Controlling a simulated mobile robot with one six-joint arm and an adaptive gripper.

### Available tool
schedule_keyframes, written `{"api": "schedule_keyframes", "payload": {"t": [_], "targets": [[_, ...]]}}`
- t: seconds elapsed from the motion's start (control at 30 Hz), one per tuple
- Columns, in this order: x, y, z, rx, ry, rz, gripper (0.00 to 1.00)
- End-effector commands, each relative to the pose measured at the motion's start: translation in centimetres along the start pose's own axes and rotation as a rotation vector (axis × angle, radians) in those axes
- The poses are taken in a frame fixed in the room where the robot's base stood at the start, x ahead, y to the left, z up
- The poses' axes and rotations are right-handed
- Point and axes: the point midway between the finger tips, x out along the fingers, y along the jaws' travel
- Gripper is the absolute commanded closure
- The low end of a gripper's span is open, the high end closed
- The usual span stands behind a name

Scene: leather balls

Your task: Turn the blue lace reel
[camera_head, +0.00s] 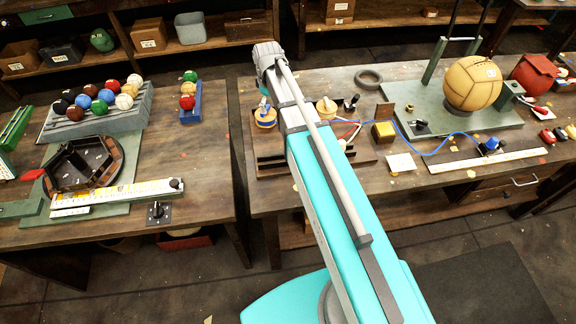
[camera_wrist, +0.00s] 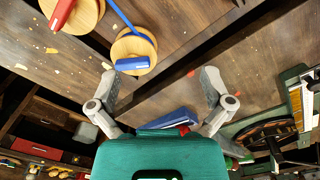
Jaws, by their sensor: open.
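The blue lace reel (camera_wrist: 134,48) is a round wooden spool with a blue block on its edge and a blue strip running from it toward the upper left of the wrist view. In the wrist view the reel lies just above the left finger, not between the fingers. A second wooden reel (camera_head: 326,108) with a red piece also shows in the wrist view (camera_wrist: 77,14).
A gap separates the right bench from the left bench (camera_head: 197,199). On the left bench stand a blue rack (camera_head: 184,115) with balls, a ball tray and a dark octagonal frame (camera_head: 121,160).

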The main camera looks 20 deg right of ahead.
Motion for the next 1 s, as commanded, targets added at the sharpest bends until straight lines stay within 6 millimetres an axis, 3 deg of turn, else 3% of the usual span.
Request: {"api": "schedule_keyframes", "payload": {"t": [1.0], "targets": [[7.8,-8.2,9.6,0.529,-0.001,0.000,0.00]]}}
